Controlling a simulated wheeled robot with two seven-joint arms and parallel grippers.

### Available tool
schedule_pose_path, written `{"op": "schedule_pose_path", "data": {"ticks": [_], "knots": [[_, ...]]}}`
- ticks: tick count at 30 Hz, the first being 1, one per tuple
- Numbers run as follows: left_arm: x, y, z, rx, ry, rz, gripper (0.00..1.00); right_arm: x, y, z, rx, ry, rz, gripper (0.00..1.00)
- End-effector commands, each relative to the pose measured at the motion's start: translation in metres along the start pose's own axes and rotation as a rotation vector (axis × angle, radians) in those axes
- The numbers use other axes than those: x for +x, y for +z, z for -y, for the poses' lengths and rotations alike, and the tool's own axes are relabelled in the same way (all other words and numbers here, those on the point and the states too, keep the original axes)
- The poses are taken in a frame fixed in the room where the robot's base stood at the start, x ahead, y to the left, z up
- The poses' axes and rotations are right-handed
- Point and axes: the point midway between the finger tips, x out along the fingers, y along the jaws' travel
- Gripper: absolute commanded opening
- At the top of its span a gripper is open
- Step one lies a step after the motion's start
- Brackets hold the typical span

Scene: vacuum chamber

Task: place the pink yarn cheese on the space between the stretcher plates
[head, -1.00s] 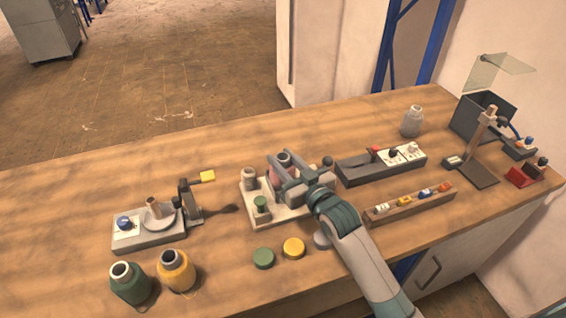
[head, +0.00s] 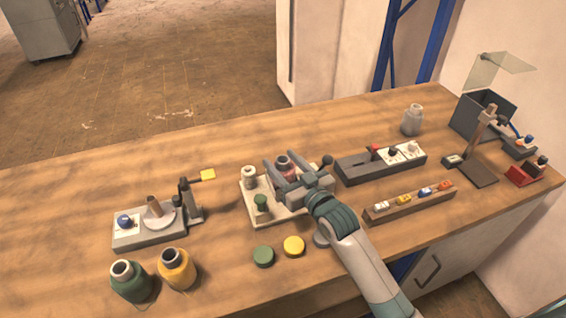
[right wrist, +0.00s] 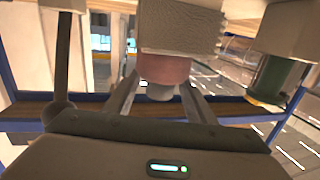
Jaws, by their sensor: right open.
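The pink yarn cheese (head: 284,168) stands upright at the back of the pale-based fixture (head: 251,213) in the head view. My right gripper (head: 281,156) reaches over this fixture, open, with one finger on each side of the cheese and a gap showing. In the right wrist view a pink band (right wrist: 165,68) shows between the fingers (right wrist: 158,96), against a ridged beige block (right wrist: 180,25). The stretcher plates are not clearly distinguishable, and the fingers partly hide the seat of the cheese. My left gripper is out of view.
A cream spool (head: 249,176) and a green spool (head: 261,203) stand on the fixture's left side. A dark switch box (head: 350,172) and a wooden rack (head: 385,213) lie to the right. Green (head: 263,256) and yellow (head: 294,246) discs lie in front.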

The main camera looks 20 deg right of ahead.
Motion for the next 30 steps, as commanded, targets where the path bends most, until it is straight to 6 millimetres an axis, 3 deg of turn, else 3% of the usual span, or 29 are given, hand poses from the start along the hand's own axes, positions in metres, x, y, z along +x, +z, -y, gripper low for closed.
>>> {"op": "schedule_pose_path", "data": {"ticks": [8, 21, 30], "knots": [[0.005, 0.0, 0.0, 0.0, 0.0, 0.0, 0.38, -0.02, 0.0, 0.0, -0.001, 0.0, -0.001, 0.5], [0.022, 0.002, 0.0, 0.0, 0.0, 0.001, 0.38, -0.095, 0.001, 0.0, -0.001, -0.001, 0.001, 0.5], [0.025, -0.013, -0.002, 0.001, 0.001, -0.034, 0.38, -0.119, -0.002, 0.0, -0.001, 0.0, -0.001, 0.5]]}}
